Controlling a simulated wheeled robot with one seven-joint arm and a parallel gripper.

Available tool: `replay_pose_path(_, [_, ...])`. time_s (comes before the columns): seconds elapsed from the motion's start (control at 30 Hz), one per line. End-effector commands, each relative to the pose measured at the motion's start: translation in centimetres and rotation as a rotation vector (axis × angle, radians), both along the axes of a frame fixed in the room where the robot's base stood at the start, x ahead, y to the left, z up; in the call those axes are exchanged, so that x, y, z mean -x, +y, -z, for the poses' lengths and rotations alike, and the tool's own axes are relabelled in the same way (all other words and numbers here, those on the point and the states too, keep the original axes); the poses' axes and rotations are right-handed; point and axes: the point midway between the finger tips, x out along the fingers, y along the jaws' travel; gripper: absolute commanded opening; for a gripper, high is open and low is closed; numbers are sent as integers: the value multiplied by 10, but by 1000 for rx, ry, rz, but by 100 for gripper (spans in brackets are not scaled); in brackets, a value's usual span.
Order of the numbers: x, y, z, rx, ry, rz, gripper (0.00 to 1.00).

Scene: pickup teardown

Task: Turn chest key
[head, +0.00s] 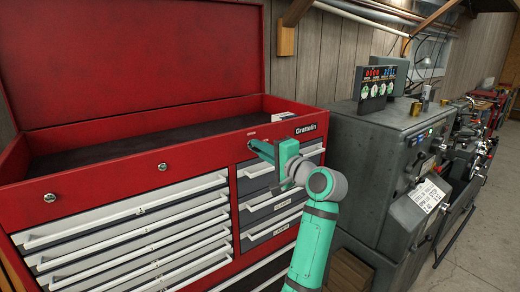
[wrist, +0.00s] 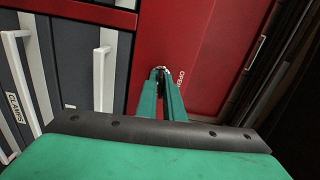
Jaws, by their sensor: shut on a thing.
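The red tool chest (head: 205,150) stands open-lidded at the left and centre of the head view. My gripper (head: 256,145) reaches its upper front panel at the right, below small lettering. In the wrist view, my gripper (wrist: 162,74) has its green fingertips close together at the red panel (wrist: 205,50), beside the word "OPEN". It is shut on the chest key, which is mostly hidden between the fingertips. A small metallic edge shows at the tips. How far the key is turned cannot be seen.
White-handled drawers (head: 135,225) fill the chest front below the panel. Its lid (head: 130,60) is raised, with the top tray (head: 140,140) exposed. A grey machine (head: 385,150) stands close at the right. Open floor (head: 480,240) lies at the far right.

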Motion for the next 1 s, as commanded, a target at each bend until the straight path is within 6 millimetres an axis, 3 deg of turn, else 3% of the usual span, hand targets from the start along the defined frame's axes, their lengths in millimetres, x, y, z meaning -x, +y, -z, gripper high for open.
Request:
replay_pose_path(0.17, [0,-3,2,1,4,1,0])
replay_pose_path(0.2, [0,-3,2,1,4,1,17])
replay_pose_path(0.23, [0,-3,2,1,4,1,23])
replay_pose_path(0.67, [8,-8,1,0,0,1,23])
replay_pose_path(1.0, [55,-42,1,1,0,1,23])
